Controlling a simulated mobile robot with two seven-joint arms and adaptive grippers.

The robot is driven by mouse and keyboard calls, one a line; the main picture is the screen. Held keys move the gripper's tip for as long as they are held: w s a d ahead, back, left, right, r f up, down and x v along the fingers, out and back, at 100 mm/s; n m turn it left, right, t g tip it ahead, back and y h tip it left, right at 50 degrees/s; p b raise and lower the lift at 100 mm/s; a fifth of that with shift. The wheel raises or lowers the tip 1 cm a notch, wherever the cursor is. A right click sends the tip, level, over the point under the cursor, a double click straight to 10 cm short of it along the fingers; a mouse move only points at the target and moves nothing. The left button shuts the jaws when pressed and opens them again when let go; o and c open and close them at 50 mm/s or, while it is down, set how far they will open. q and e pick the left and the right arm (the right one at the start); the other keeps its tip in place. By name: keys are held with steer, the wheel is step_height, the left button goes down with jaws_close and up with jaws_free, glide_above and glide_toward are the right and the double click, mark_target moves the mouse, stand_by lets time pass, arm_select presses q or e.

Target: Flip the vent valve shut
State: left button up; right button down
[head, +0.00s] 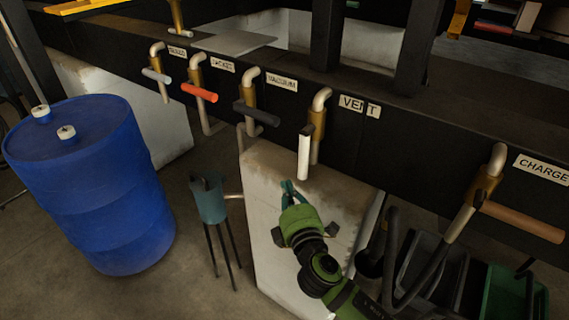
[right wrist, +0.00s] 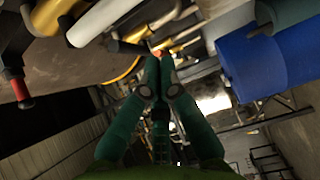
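The vent valve (head: 317,119) is a brass body on a bent pipe by the VENT label (head: 358,105). Its white handle (head: 304,155) hangs down, roughly along the pipe. My right gripper (head: 287,185) is just below and left of the handle's lower end in the head view. In the right wrist view my right gripper (right wrist: 159,60) has its green fingertips together with nothing seen between them. A white bar, apparently the vent handle (right wrist: 92,22), lies up and left of the fingertips there, apart from them. My left gripper is not in view.
Black-handled vacuum valve (head: 256,112) is left of the vent; red-handled (head: 199,92) and grey-handled (head: 156,75) valves are farther left. The charge valve's brown handle (head: 522,220) is at right. A pale block (head: 275,230) stands beneath. A blue drum (head: 90,190) stands left.

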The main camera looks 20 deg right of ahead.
mark_target(306, 153)
steer(key=w+p, duration=0.2)
steer(key=w, duration=0.8)
arm_select(q)
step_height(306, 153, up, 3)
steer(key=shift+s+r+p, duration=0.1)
steer(key=shift+p, duration=0.45)
arm_select(e)
steer(key=s+d, duration=0.2)
steer(key=d, duration=0.1)
steer(key=shift+s+d, duration=0.25)
steer(key=shift+s, duration=0.15)
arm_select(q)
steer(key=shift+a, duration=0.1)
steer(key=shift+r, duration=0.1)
